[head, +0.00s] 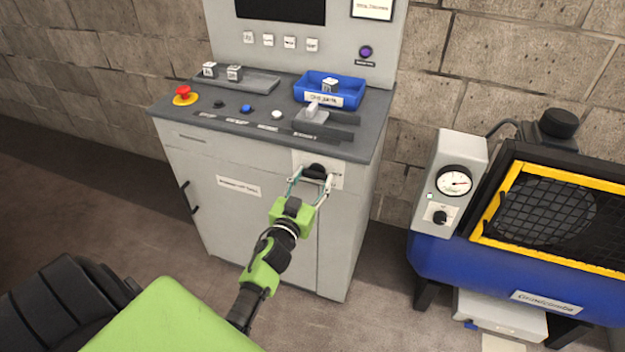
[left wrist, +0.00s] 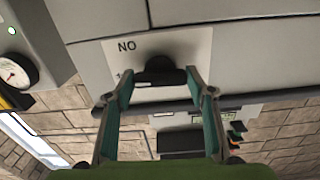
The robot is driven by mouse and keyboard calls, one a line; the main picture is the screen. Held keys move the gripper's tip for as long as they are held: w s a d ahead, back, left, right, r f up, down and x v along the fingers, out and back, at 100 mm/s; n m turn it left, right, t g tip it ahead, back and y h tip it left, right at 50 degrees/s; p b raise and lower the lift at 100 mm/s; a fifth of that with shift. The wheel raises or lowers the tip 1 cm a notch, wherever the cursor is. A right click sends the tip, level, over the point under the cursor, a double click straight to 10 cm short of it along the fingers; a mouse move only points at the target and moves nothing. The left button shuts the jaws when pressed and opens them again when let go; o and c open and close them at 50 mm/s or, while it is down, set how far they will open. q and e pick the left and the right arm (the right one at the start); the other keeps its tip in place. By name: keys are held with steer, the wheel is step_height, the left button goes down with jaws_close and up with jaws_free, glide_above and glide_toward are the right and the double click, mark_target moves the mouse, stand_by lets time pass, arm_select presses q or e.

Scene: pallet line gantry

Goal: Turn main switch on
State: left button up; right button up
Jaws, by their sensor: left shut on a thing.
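The main switch is a black rotary knob (head: 316,170) on a pale plate (head: 301,158) at the upper right of the grey console's front. In the left wrist view the knob (left wrist: 160,72) shows below the letters "NO", which look like an upside-down "ON". My left gripper (head: 313,176) is shut on the knob, with one finger on each side of it; its fingers (left wrist: 160,82) also frame it in the left wrist view. The fingers hide part of the plate, and I cannot tell exactly which way the knob points. My right gripper is not in view.
The console top (head: 230,118) carries a red emergency button (head: 184,94), small buttons, a grey lever (head: 313,111) and a blue tray (head: 322,95). A blue compressor (head: 460,260) with a gauge (head: 454,181) stands at right. The floor between them is clear.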

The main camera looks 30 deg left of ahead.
arm_select(q)
steer(key=m, duration=0.4)
steer(key=shift+m, duration=0.4)
steer(key=m+b, duration=0.1)
steer(key=m, duration=0.8)
steer(key=shift+b, duration=0.35)
steer(key=shift+m, duration=1.8)
steer(key=o, duration=1.1)
steer(key=shift+s, duration=0.1)
